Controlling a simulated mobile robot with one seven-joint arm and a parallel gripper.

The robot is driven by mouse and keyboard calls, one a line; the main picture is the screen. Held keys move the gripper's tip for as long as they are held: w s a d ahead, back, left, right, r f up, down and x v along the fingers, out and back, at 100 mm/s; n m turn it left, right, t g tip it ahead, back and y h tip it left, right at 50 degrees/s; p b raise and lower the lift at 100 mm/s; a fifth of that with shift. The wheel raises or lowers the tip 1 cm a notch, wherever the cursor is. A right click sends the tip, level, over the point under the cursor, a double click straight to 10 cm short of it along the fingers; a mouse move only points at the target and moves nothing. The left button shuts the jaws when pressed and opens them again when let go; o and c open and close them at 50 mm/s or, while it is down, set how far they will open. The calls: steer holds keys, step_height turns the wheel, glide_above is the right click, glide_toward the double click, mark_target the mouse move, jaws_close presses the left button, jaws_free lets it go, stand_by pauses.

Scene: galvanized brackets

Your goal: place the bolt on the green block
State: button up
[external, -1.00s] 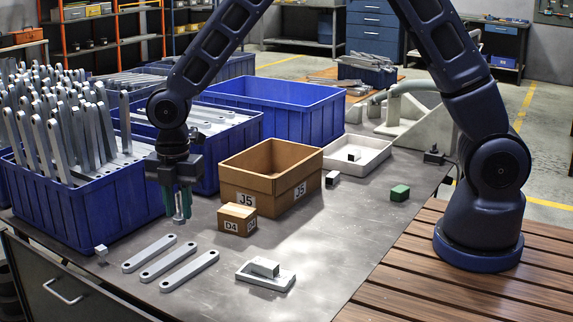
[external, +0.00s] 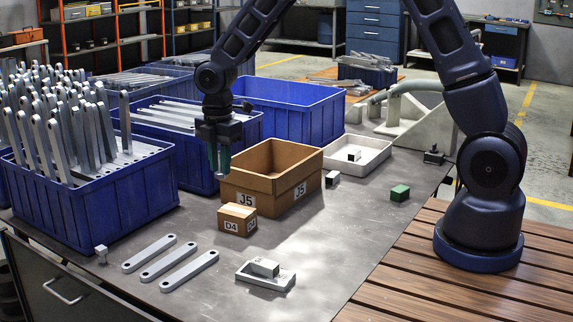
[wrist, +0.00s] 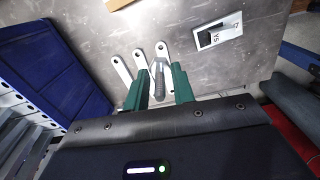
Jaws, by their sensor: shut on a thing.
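The green block (external: 400,193) lies on the right part of the grey table in the external view, with its top bare. My gripper (external: 218,170) is left of it, raised above the table beside the brown J5 box. In the wrist view, the green fingers of my gripper (wrist: 159,88) are shut on a grey bolt (wrist: 159,78), which sticks out beyond the fingertips. The bolt is mostly hidden by the fingers in the external view. The green block does not show in the wrist view.
The open brown J5 box (external: 250,187), a small D4 box (external: 237,220), a small dark-and-white block (external: 332,179) and a white tray (external: 375,163) stand between gripper and green block. Three flat brackets (external: 168,261) and a small grey tray (external: 280,283) lie in front. Blue bins (external: 105,215) are left.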

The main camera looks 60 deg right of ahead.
steer(key=d+m, duration=0.3)
steer(key=d, duration=1.2)
step_height(320, 180, up, 3)
steer(key=m, duration=1.1)
glide_above(400, 188)
steer(key=shift+a+f, duration=0.15)
steer(key=shift+f, duration=0.05)
step_height(400, 188, down, 20)
steer(key=shift+s+r, duration=0.1)
jaws_close()
steer(key=o, duration=0.6)
jaws_free()
steer(key=o, duration=0.4)
